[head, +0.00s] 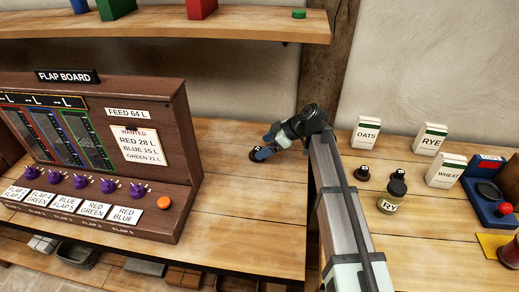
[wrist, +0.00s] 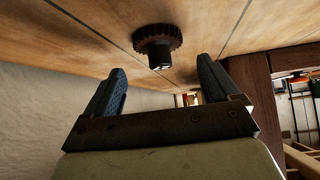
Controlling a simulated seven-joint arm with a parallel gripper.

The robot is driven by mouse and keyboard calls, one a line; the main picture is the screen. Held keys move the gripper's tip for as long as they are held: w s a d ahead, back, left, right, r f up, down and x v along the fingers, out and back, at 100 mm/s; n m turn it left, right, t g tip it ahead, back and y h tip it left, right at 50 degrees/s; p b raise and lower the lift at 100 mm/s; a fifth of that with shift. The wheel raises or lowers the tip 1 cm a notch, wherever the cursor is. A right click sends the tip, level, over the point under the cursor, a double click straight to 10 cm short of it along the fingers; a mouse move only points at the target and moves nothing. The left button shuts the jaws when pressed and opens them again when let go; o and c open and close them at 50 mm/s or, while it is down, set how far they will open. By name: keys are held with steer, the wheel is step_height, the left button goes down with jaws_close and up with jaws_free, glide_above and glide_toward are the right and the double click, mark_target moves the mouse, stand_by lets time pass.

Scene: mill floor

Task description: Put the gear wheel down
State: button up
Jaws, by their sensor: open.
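The gear wheel (wrist: 158,42) is dark and toothed, with a hub at its middle. In the wrist view it rests on the wooden bench top (wrist: 60,28), ahead of my gripper and between the lines of its two fingers. My gripper (wrist: 160,85) is open, with its blue padded fingers apart and nothing between them. In the head view my gripper (head: 265,154) is low over the bench, right of the flap board. A small dark part of the gear wheel shows beside the fingers there; most of it is hidden.
The flap board (head: 160,120) stands to the left, with purple knobs and an orange button (head: 164,202). Right of my arm are boxes marked OATS (head: 365,135), RYE (head: 430,139) and WHEAT (head: 446,171), a jar (head: 392,197) and a blue device (head: 490,205). A wooden post (head: 328,60) rises behind.

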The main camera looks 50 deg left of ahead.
steer(key=v, duration=0.8)
stand_by(0.4)
